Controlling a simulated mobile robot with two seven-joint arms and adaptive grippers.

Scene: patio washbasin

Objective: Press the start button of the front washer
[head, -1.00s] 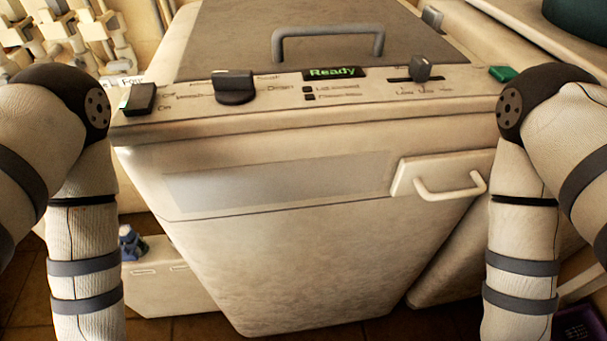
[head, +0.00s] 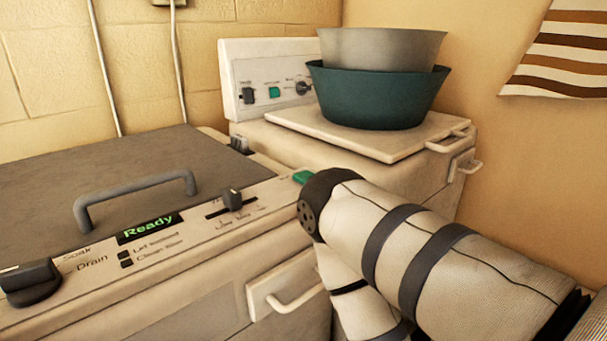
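The front washer (head: 230,225) fills the lower left, with a grey lid and a bar handle (head: 135,190). Its display (head: 150,228) reads "Ready" in green. A green button (head: 303,177) is at the right end of its panel, partly hidden behind my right arm's dark elbow joint. A black knob (head: 30,283) and a slider (head: 232,200) are on the same panel. My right arm comes in from the lower right. Neither gripper is in view.
A second washer (head: 340,155) stands behind to the right, with a green button (head: 274,92) on its raised panel. A grey basin (head: 380,50) sits in a teal basin (head: 375,100) on its lid. A striped cloth (head: 560,48) hangs on the right wall.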

